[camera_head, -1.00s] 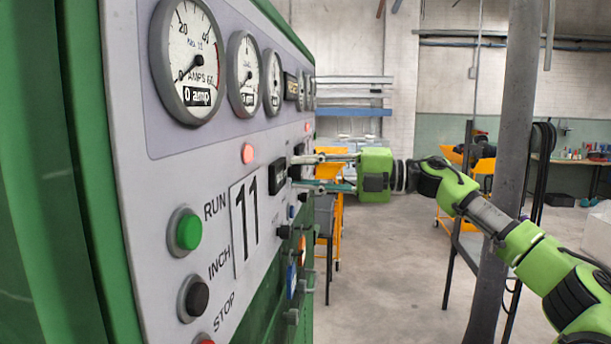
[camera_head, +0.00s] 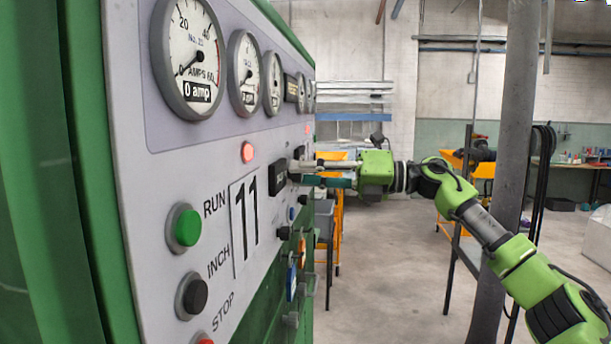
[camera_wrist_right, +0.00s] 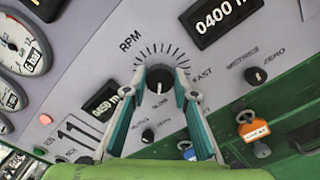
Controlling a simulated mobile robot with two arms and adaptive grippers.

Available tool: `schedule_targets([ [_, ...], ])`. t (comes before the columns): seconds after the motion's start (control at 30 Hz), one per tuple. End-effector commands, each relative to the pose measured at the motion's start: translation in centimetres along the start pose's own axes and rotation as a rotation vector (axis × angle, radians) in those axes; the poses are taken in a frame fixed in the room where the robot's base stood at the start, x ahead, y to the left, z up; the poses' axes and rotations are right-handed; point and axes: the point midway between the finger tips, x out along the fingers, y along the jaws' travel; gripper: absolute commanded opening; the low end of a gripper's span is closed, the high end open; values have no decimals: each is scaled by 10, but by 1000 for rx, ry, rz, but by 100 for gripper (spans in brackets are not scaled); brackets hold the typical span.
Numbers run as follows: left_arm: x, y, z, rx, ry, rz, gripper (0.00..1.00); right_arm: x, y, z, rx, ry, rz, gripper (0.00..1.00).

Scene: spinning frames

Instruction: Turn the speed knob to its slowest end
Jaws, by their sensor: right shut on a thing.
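The speed knob (camera_wrist_right: 160,79) is a dark round knob under the RPM label, inside an arc of tick marks, on the grey panel (camera_wrist_right: 95,65) in the right wrist view. FAST is printed to the right of it. My right gripper (camera_wrist_right: 160,76) has one teal-and-grey finger on each side of the knob and is shut on it. A small white mark shows on the knob's lower part; its exact pointing is hard to read. In the head view the right gripper (camera_head: 293,172) reaches the panel from the right, and the knob is hidden there. My left gripper is out of view.
Other knobs sit close by: one by METRES ZERO (camera_wrist_right: 255,76) and one below the fingers (camera_wrist_right: 148,135). A counter display (camera_wrist_right: 222,16) is above right. Green RUN button (camera_head: 187,228), black INCH button (camera_head: 195,296) and gauges line the panel. A grey post (camera_head: 510,150) stands near my right arm.

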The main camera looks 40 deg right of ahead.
Motion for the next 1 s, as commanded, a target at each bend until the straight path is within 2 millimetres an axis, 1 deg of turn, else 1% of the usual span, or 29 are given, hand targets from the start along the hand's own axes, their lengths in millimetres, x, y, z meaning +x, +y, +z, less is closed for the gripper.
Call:
schedule_targets([
  [0.43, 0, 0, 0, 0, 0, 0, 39, 1, -2, -2, -13, 6, -2, 4],
  [0.47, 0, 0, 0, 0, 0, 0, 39, 1, -2, -2, -12, 6, -2, 28],
  [0.5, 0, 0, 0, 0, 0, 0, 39, 1, -2, -2, -12, 6, -2, 39],
  [0.53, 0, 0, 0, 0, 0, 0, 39, 1, -1, -2, -12, 5, -2, 43],
  [1.0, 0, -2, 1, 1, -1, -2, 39, -1, 0, -1, -12, 3, 1, 43],
])
